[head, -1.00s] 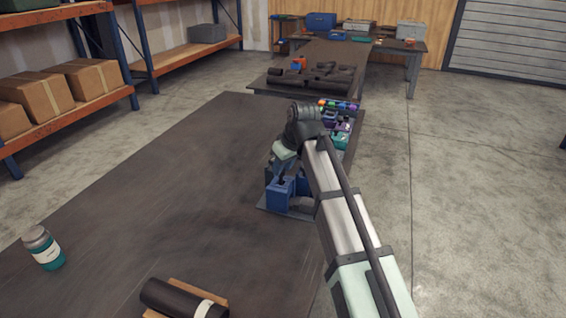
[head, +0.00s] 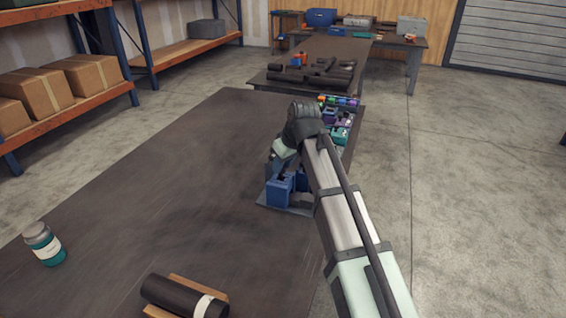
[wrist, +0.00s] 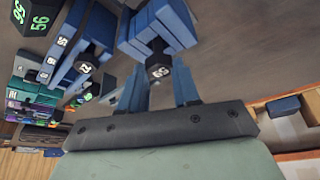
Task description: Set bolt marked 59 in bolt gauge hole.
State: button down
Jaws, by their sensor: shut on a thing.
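A dark hex-headed bolt (wrist: 158,68) sits between my gripper's two blue fingers in the wrist view, with a white number on its head that looks like 59. My gripper (wrist: 162,82) is shut on this bolt. A blue stepped block (wrist: 165,22), which may be the bolt gauge, is just beyond the bolt head. I cannot tell whether the bolt's shank is in a hole. In the head view my gripper (head: 280,168) points down at a blue block (head: 279,193) on a grey plate; its fingertips and the bolt are mostly hidden.
Another dark bolt (wrist: 86,67) stands in a blue holder at left in the wrist view. A dark block marked 56 (wrist: 40,22) and coloured parts are near it.

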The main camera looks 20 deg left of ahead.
jog(key=shift+f, duration=1.1)
dwell(0.4)
jog(key=c, duration=0.7)
grip_release()
jog(key=shift+c, duration=0.2)
jog(key=shift+o, duration=0.4)
jog(key=o, duration=0.3)
jog(key=shift+r, duration=0.1)
jog(key=shift+r, duration=3.4)
